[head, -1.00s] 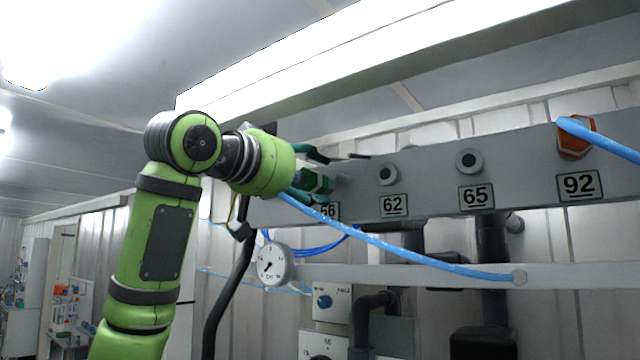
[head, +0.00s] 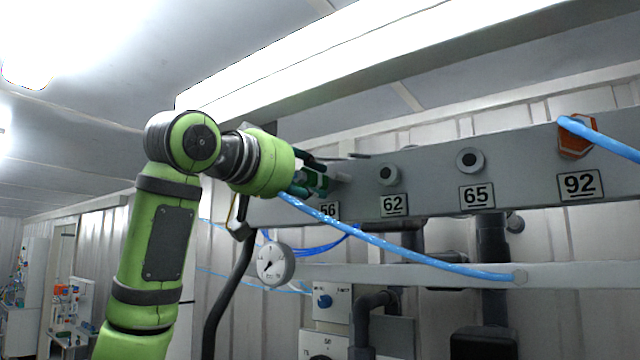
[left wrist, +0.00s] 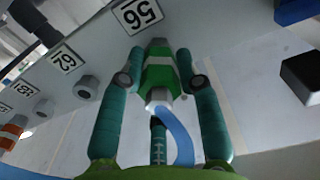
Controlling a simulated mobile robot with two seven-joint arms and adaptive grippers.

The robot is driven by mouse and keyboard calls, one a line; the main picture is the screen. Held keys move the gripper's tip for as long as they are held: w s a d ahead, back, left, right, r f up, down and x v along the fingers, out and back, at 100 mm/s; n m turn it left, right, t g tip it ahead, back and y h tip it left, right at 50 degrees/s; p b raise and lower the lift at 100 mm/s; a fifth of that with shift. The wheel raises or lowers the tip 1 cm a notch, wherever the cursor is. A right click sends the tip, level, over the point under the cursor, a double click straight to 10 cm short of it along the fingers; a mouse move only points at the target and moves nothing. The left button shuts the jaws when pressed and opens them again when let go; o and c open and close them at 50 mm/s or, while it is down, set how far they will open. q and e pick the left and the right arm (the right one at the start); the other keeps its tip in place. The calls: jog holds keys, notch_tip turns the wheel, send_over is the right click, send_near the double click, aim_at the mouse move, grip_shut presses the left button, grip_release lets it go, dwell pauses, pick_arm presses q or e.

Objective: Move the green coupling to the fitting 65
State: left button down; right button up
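The green coupling (left wrist: 158,78), with a white band and a blue hose at its rear, sits at the fitting above label 56 (head: 329,210). My left gripper (head: 318,178) has its teal fingers on both sides of the coupling, fingertips bent inward and closed on it; the wrist view shows the grip (left wrist: 160,65) from behind. The head view shows the coupling partly hidden by the fingers. Fitting 65 (head: 469,161) is a bare grey round stub above its label, two places to the right. My right gripper is in neither view.
Fitting 62 (head: 388,174) is bare, between 56 and 65. An orange coupling (head: 575,138) with a blue hose sits above label 92. The coupling's blue hose (head: 400,255) droops across the front to the lower rail (head: 590,275).

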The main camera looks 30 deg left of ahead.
aim_at(296, 177)
pick_arm(q)
jog(key=shift+s+f, duration=0.1)
jog(key=shift+f, duration=0.1)
dwell(0.4)
jog(key=shift+s+a+r+b, duration=0.15)
jog(key=shift+s+b, duration=0.1)
jog(key=shift+s, duration=0.5)
jog(key=shift+s+d+r+b, duration=0.1)
jog(key=shift+s+b, duration=0.15)
jog(key=shift+s, duration=0.55)
jog(key=shift+f, duration=0.1)
jog(key=shift+s, duration=0.1)
jog(key=shift+s+a+b, duration=0.15)
jog(key=shift+s+b, duration=0.3)
jog(key=shift+s, duration=0.7)
jog(key=shift+s, duration=0.15)
